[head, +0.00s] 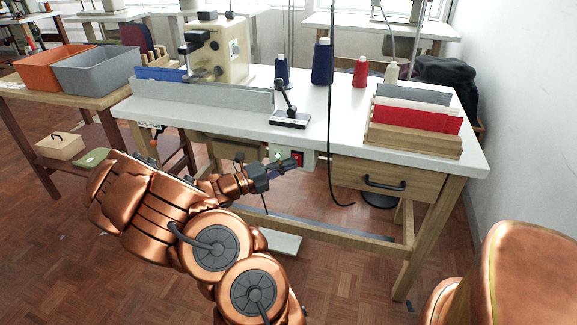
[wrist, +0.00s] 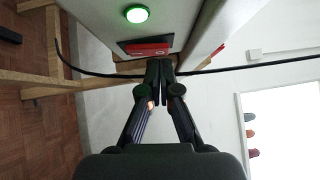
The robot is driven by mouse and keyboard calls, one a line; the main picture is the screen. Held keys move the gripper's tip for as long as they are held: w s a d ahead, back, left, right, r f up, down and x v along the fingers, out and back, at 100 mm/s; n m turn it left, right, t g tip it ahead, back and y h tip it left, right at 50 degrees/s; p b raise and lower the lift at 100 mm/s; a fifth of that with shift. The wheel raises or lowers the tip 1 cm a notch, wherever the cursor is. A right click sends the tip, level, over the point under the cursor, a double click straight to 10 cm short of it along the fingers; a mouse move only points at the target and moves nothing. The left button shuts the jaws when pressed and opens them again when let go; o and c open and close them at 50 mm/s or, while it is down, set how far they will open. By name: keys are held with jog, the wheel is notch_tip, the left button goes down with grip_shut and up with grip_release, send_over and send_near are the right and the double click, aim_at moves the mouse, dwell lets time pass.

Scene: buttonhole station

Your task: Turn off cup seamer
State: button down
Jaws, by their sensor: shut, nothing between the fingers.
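The cup seamer is probably the cream machine (head: 232,50) at the back left of the white table; no label is readable. A pale switch box (head: 309,159) hangs under the table's front edge. Its round green button (wrist: 137,14) glows in the wrist view, and a red switch (wrist: 148,50) sits on a dark plate beside it. My gripper (head: 297,160) is shut and empty, its fingertips right in front of the box and partly hiding the red part. In the wrist view, my shut fingertips (wrist: 161,63) are close to the red switch; I cannot tell whether they touch.
A black cable (head: 331,120) hangs down just right of the box and also crosses the wrist view (wrist: 230,69). A drawer (head: 375,180) with a dark handle is to the right. The white table (head: 230,115) carries thread cones and a wooden rack (head: 410,140).

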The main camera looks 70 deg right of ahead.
jog(key=shift+d, duration=0.3)
jog(key=shift+r+p, duration=0.25)
jog(key=shift+p, duration=0.2)
jog(key=shift+d+r+p, duration=0.1)
jog(key=shift+d+p, duration=0.05)
jog(key=shift+p, duration=0.4)
jog(key=shift+f, duration=0.25)
jog(key=shift+r, duration=0.1)
jog(key=w+a+r+p, duration=0.1)
jog(key=w+a+p, duration=0.4)
jog(key=a, duration=0.6)
jog(key=shift+w+a, duration=0.35)
jog(key=shift+w, duration=0.1)
jog(key=shift+r, duration=0.1)
